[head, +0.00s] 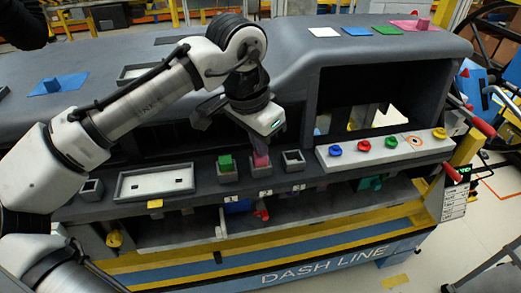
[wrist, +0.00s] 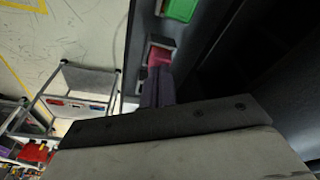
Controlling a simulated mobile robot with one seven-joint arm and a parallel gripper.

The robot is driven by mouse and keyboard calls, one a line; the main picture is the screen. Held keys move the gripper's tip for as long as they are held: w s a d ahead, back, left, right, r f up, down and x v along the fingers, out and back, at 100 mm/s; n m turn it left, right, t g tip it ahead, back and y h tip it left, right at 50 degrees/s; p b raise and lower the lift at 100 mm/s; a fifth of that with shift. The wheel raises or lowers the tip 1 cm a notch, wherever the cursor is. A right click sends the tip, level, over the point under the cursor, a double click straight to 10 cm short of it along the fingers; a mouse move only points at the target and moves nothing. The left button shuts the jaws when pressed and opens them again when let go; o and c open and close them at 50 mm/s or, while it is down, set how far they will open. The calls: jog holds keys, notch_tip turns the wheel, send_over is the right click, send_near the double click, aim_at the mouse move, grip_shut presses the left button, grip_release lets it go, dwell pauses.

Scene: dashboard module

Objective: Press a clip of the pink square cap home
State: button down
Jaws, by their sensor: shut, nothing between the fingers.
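A pink square cap (head: 262,162) sits in the middle one of a row of small square sockets on the front ledge of the dashboard. It also shows in the wrist view (wrist: 160,54), inside its dark socket. My gripper (head: 262,151) points down over this cap, its fingers shut and empty. The fingertips (wrist: 159,76) reach the cap or hover just over it; I cannot tell whether they touch. They hide part of the cap, and its clips cannot be made out.
A green block (head: 227,163) stands in the left socket; the right socket (head: 293,160) looks empty. A grey tray (head: 155,183) lies further left. A pale panel with coloured knobs (head: 385,148) is to the right. A pink plate with a peg (head: 416,25) lies on top.

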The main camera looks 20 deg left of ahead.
jog(key=w+p+v, duration=0.1)
jog(key=p+v, duration=0.6)
jog(key=shift+w+d+r, duration=0.15)
jog(key=shift+d+r, duration=0.15)
jog(key=shift+r, duration=0.3)
